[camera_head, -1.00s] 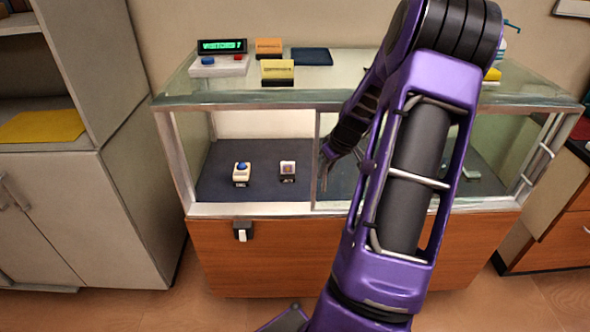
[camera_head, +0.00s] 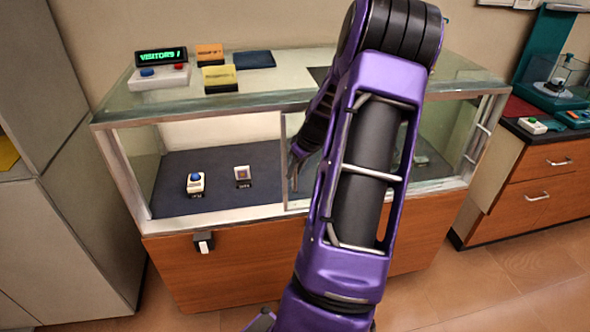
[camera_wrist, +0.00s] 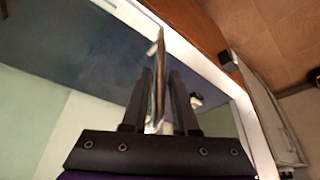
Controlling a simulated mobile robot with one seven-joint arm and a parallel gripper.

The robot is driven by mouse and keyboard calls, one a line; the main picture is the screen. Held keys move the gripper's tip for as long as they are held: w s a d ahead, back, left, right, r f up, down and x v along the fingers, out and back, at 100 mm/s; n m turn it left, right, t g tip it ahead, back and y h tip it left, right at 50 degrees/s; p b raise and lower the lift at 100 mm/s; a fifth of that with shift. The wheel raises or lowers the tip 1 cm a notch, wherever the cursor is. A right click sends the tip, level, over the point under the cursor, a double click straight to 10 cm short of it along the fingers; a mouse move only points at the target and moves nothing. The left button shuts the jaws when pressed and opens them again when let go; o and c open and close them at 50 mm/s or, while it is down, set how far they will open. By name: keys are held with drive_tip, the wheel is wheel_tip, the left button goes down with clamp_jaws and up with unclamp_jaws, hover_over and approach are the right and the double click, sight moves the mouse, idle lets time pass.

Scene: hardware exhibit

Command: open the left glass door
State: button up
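The glass display case (camera_head: 270,100) has a pale metal frame and a wooden lower front. A thin upright door edge (camera_head: 284,150) stands near the middle of its front. I cannot tell which pane it belongs to. The left part of the front looks clear, with the interior visible. My gripper (camera_head: 293,172) is at this edge; my arm hides much of the right half. In the wrist view, a thin pane (camera_wrist: 158,75) stands edge-on between the two dark fingers of my gripper (camera_wrist: 160,80). The fingers are a little apart; whether both press on the pane is unclear.
Inside the case are a blue-buttoned device (camera_head: 195,182) and a small square item (camera_head: 242,175). A black-and-white latch or lock (camera_head: 203,241) hangs on the wooden front. A grey cabinet (camera_head: 60,230) stands left, a wooden drawer unit (camera_head: 540,180) right. Floor is free at front right.

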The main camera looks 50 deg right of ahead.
drive_tip(key=shift+r, duration=0.1)
drive_tip(key=p+v, duration=0.2)
drive_tip(key=v, duration=1.5)
drive_tip(key=shift+s, duration=0.15)
drive_tip(key=shift+a, duration=0.1)
